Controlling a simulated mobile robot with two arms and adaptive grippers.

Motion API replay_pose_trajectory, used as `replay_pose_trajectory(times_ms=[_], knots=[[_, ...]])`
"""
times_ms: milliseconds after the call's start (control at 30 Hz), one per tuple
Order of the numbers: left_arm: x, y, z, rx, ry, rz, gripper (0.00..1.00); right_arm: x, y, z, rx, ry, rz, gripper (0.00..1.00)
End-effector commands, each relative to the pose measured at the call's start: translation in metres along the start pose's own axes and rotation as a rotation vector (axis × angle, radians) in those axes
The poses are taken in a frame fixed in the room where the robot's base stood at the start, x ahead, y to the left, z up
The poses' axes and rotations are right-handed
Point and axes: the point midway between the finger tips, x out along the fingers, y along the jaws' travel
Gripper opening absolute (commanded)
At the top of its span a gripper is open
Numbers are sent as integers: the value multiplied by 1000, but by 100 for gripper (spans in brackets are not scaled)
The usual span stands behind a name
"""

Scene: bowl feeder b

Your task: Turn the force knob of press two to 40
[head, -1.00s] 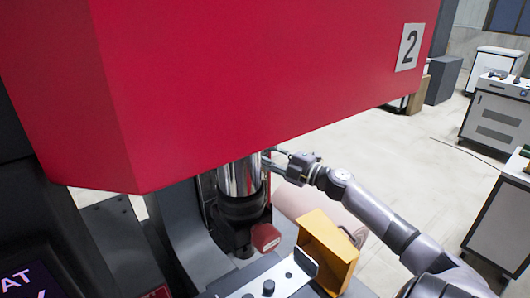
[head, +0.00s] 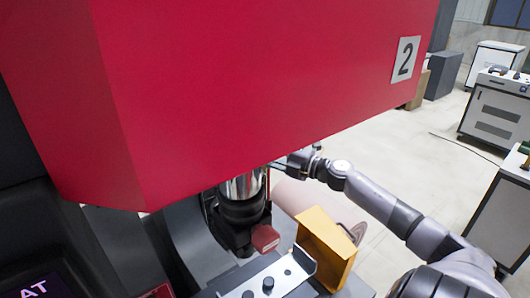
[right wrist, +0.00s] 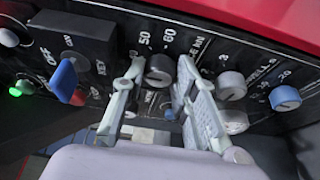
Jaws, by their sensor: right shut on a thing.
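The red press head (head: 240,90) with a "2" plate (head: 405,59) fills the upper head view. My right gripper (head: 283,165) is at its lower right edge, its tips partly hidden by the housing. In the right wrist view the gripper's two fingers (right wrist: 160,90) are shut on a grey knob (right wrist: 158,70) on the dark panel. The marks "50" and "60" show above this force knob, with "kN" to the right. I cannot read its pointer clearly. My left gripper is not in view.
Other grey knobs (right wrist: 231,85) and a blue knob (right wrist: 285,98) sit to the right on the panel. A yellow bin (head: 326,248) stands below the press.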

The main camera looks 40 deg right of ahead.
Motion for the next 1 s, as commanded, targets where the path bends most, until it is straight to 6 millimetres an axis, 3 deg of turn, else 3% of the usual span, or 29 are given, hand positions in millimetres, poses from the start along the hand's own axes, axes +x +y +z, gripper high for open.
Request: replay_pose_trajectory(times_ms=[333,733,1000], knots=[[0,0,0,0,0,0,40,0,-2,0,2,1,-2,48],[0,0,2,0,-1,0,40,-4,-1,0,2,0,-1,48],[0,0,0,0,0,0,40,-36,-3,-1,5,1,-4,48]])
